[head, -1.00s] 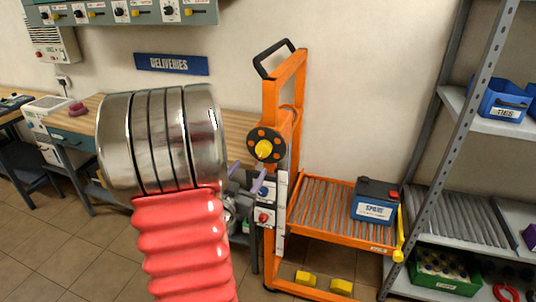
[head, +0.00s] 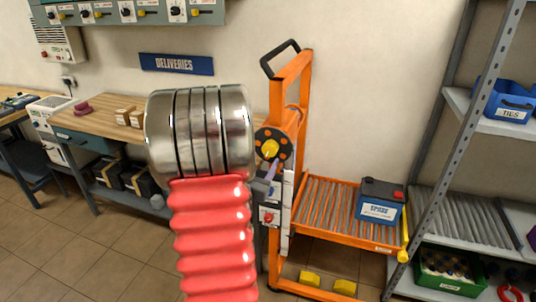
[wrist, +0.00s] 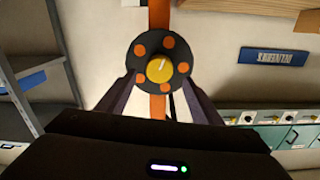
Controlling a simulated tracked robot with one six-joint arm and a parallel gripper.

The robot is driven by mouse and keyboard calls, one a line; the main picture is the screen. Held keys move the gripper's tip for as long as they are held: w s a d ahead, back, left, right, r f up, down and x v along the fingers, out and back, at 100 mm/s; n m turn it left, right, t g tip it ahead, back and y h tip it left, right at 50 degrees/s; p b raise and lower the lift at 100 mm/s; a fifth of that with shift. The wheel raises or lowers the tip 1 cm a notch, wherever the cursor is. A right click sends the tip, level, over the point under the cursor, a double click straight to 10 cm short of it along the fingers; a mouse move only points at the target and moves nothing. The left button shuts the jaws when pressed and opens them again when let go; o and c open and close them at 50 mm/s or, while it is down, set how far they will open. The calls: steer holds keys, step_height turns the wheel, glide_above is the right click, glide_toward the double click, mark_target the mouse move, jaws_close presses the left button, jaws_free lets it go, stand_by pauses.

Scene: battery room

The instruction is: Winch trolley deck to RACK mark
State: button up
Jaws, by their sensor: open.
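The orange winch trolley (head: 278,210) stands by the wall in the head view. Its roller deck (head: 330,205) sits low and carries a dark battery with a blue SPARE label (head: 381,203). The black winch wheel (head: 284,137) with orange dots and a yellow centre knob (head: 270,149) is on the mast. A pale strip (head: 288,210) runs down the mast; no RACK mark is readable. My gripper (wrist: 160,80) is open, its dark fingers either side of the yellow knob in the wrist view; contact cannot be told. In the head view my arm hides most of the gripper (head: 271,172).
A grey shelf rack (head: 455,130) with a blue TIES bin (head: 506,101) and a green crate (head: 450,270) stands right of the trolley. A wooden workbench (head: 95,120) is at left. Yellow blocks (head: 309,279) lie at the trolley's base. Tiled floor is clear at lower left.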

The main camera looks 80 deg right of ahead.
mark_target(268, 151)
steer(key=d, duration=0.6)
steer(key=shift+s+d, duration=0.2)
steer(key=shift+s, duration=0.15)
steer(key=shift+c, duration=0.3)
